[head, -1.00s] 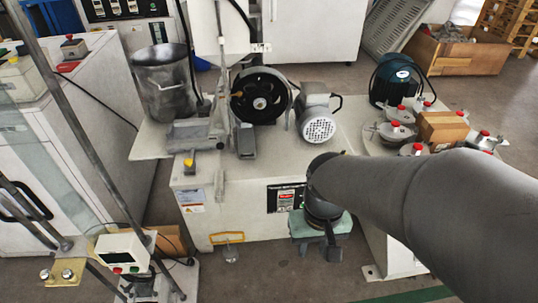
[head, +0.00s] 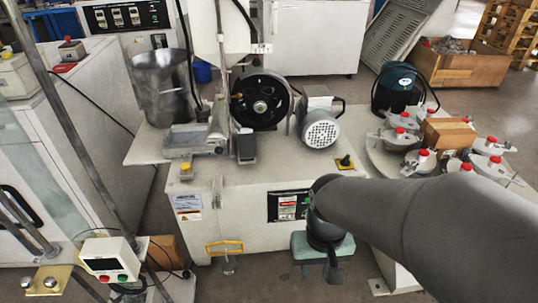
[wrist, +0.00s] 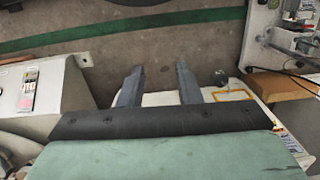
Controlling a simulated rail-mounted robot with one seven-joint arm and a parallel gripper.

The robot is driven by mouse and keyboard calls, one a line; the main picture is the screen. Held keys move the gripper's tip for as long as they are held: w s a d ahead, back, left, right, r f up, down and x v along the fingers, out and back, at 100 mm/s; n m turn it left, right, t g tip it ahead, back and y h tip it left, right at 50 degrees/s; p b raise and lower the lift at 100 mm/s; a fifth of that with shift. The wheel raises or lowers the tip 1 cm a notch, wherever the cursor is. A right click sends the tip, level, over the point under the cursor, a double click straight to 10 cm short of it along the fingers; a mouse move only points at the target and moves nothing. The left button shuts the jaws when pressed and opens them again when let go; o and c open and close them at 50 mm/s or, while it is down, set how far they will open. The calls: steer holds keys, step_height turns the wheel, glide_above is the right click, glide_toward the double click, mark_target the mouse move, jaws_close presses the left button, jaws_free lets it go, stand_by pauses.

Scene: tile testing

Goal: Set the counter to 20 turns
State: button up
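A white counter box (head: 107,264) with a dark display and red and green buttons is at the lower left of the head view, on a metal frame. Its display is too small to read. It appears to be at the upper right of the wrist view (wrist: 301,12), partly cut off. My gripper (head: 335,275) hangs low in front of the large white machine, right of the counter and well apart from it. In the wrist view my gripper's two fingers (wrist: 158,82) are spread apart with nothing between them.
The white machine (head: 240,235) has a labelled panel (head: 288,205) on its front and a motor (head: 320,125) on top.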

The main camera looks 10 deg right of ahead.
jaws_close()
steer(key=shift+r, duration=0.1)
stand_by(1.6)
